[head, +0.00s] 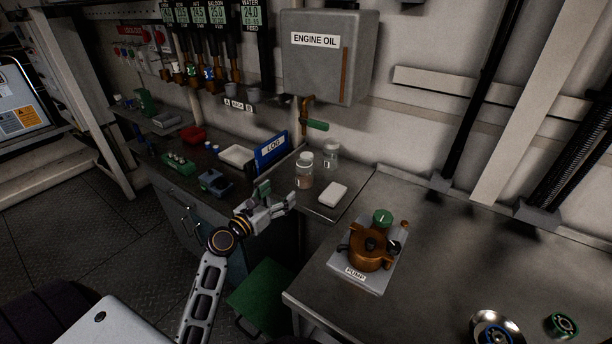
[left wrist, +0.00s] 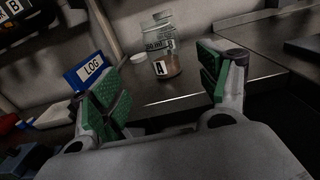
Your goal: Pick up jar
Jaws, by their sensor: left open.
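A clear glass jar (head: 305,178) with brownish contents stands upright on the counter below the engine oil box. In the left wrist view the jar (left wrist: 167,64) carries a label A and shows between and beyond my fingers. A round white lid (left wrist: 139,57) appears beside it there. A second, clear jar (head: 331,157) stands behind it in the head view. My left gripper (head: 277,198) is open and empty, in front of the jar and apart from it. Its green-padded fingers spread wide in the left wrist view (left wrist: 163,79). My right gripper is not in view.
A white block (head: 333,194) lies right of the jar. A blue LOG binder (head: 271,151) and white tray (head: 237,156) are to the left. An oil tap (head: 314,125) hangs above. A pump (head: 370,247) stands on the right-hand bench.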

